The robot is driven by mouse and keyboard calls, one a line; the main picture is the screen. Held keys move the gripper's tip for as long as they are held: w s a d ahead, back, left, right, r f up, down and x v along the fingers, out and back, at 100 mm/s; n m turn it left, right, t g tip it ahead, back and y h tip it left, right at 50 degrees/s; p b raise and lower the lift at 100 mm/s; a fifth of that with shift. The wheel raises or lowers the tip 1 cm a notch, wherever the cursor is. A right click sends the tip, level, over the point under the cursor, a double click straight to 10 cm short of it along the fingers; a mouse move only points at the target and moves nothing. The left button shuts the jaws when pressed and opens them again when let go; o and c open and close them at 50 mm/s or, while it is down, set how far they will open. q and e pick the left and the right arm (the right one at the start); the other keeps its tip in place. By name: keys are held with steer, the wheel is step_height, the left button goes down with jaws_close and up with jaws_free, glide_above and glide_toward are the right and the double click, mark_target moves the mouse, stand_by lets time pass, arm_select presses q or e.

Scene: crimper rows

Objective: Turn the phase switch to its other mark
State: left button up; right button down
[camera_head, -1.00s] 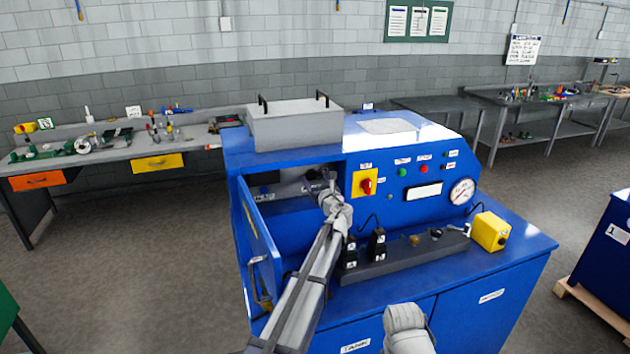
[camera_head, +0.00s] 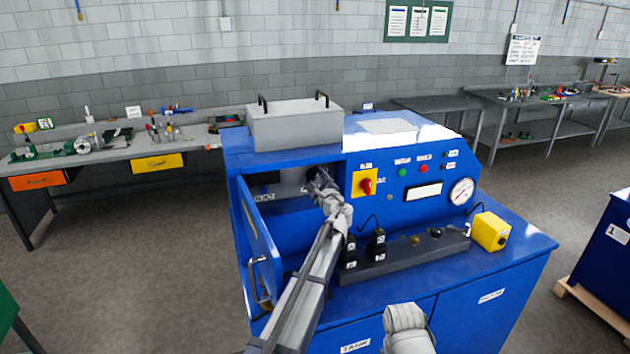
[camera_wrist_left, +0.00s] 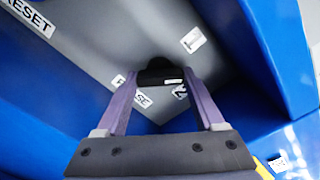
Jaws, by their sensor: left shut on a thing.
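The phase switch is a black knob (camera_wrist_left: 158,70) on a grey panel inside the open compartment of the blue machine. In the left wrist view, my left gripper (camera_wrist_left: 160,79) has its two purple fingers on either side of the knob, shut on it. A short white line on the knob shows at its lower right, towards a label that looks like a 2 (camera_wrist_left: 180,91). Another small label (camera_wrist_left: 193,40) is at the upper right. A partly covered label ending in SE (camera_wrist_left: 142,97) is below left. In the head view, my left gripper (camera_head: 318,179) reaches into the compartment and hides the switch.
The compartment's blue door (camera_head: 260,235) stands open at the left, beside my left arm. A red-and-yellow rotary switch (camera_head: 366,183) is just right of the opening. A grey block with black parts (camera_head: 400,262) sits on the ledge below. A RESET label (camera_wrist_left: 28,15) is inside the compartment.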

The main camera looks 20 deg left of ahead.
arm_select(q)
steer(key=n, duration=0.3)
steer(key=shift+n, duration=2.2)
steer(key=o, duration=1.4)
steer(key=shift+v, duration=3.95)
steer(key=shift+f, duration=0.15)
